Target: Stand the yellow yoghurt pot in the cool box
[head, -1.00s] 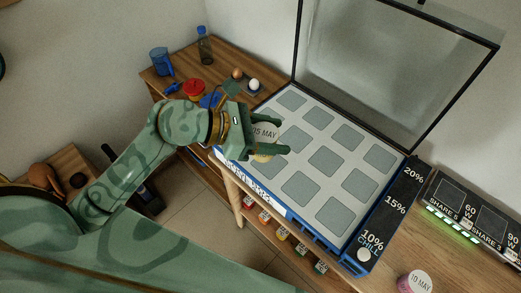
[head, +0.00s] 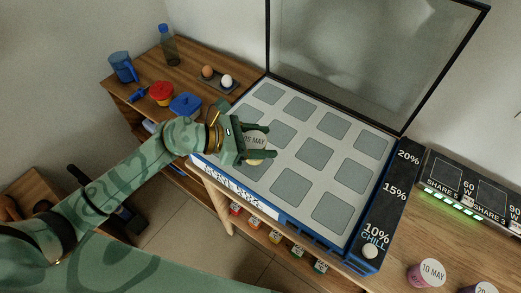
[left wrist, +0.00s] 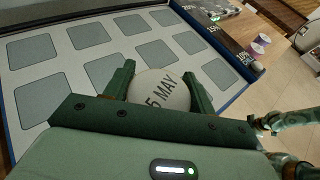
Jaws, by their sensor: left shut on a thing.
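The yoghurt pot (head: 256,139) has a pale lid marked 05 MAY and a yellowish side just showing below it. My left gripper (head: 268,142) is shut on it, a finger on either side. The left wrist view shows the pot's lid (left wrist: 160,90) from above, between the fingers. The cool box (head: 311,203) is blue, with a white floor of grey square pads and its clear lid raised. The pot is upright over the left front part of the floor. I cannot tell whether its base touches.
A side shelf at the left holds a blue mug (head: 123,67), a bottle (head: 168,46), a red-lidded tub (head: 161,93), a blue-lidded tub (head: 186,104) and two eggs (head: 227,81). A pink pot marked 10 MAY (head: 428,273) stands right of the box. Most pads are bare.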

